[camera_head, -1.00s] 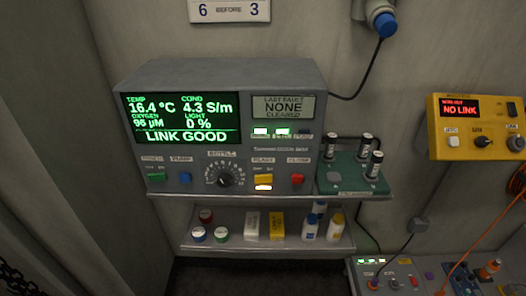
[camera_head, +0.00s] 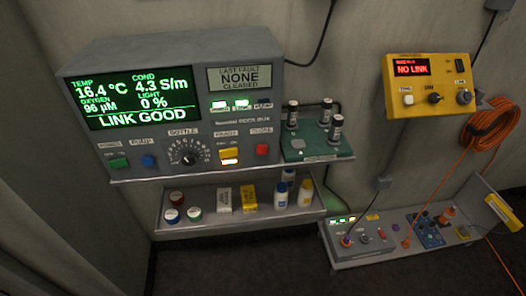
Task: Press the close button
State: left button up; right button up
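The red close button (camera_head: 262,149) sits at the right end of the lower control row on the grey console (camera_head: 180,60), under a small label. To its left are the yellow button (camera_head: 229,153) with a lit white strip below it, the black bottle dial (camera_head: 189,158), a blue button (camera_head: 148,161) and a green button (camera_head: 118,163). The console's screen (camera_head: 132,98) reads LINK GOOD with 16.4 °C and 4.3 S/m. A smaller display (camera_head: 239,78) reads LAST FAULT NONE CLEARED. Neither of my grippers shows in the head view.
A green tray (camera_head: 318,150) with several upright dark cylinders stands right of the console. A shelf (camera_head: 240,224) below holds jars, boxes and bottles. A yellow NO LINK box (camera_head: 430,85) hangs at right, with an orange cable (camera_head: 490,122). A low bench (camera_head: 345,264) stands below.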

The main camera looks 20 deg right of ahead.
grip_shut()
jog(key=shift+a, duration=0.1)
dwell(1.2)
